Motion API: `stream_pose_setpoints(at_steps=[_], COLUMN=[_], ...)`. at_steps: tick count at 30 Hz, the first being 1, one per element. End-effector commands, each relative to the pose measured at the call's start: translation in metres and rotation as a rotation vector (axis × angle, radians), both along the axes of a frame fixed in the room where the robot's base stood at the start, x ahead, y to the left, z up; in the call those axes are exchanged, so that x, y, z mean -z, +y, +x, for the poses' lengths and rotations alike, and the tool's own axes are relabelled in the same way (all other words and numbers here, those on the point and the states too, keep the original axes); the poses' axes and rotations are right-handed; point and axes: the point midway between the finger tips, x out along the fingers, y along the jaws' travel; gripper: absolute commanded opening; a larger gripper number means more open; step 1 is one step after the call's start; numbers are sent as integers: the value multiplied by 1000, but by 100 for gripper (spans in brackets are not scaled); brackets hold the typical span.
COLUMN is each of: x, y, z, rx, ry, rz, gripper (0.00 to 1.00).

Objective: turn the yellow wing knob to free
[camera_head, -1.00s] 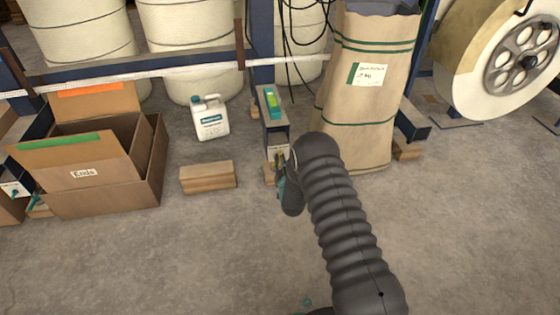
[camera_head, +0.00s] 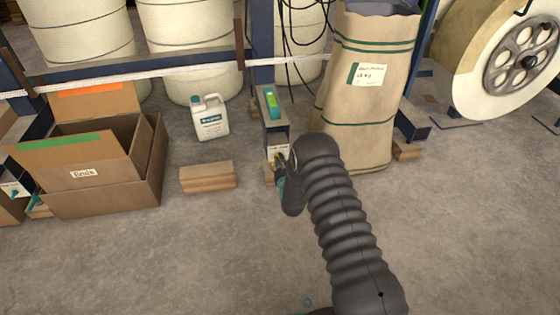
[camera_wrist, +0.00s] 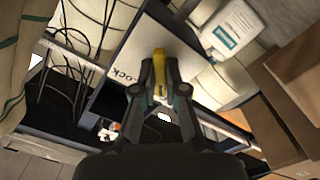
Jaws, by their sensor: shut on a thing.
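The yellow wing knob (camera_wrist: 159,65) stands out from a pale plate (camera_wrist: 139,48) in the wrist view. Its wing lies lengthwise between my fingers, its far end showing beyond the tips. My gripper (camera_wrist: 160,75) is shut on it, one finger on each side. The word "Lock" is printed on the plate just left of the knob, tilted in the picture. Any other marking is hidden by my fingers. In the head view my gripper (camera_head: 281,163) is at the front of a small grey post unit (camera_head: 274,133), and the knob is mostly hidden there.
A white jug (camera_head: 210,118) and a wooden block (camera_head: 208,177) stand left of the unit. A tall paper sack (camera_head: 365,95) stands close on its right. Cardboard boxes (camera_head: 140,185) are at the left. Black cables hang behind. The floor in front is clear.

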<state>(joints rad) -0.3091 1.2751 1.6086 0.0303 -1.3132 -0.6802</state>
Motion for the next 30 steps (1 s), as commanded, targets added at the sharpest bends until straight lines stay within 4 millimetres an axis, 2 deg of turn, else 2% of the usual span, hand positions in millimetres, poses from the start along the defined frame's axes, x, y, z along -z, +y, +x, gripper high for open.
stream_pose_setpoints(at_steps=[9, 25, 26, 28, 30], x=[0, 0, 0, 0, 0], y=[1, 1, 1, 1, 0], z=[0, 0, 0, 0, 0], rx=[-1, -2, -2, -2, -1], ry=[-30, -35, -34, -34, -35], rz=[-106, -125, -124, -124, -124], gripper=[0, 0, 18, 36, 36])
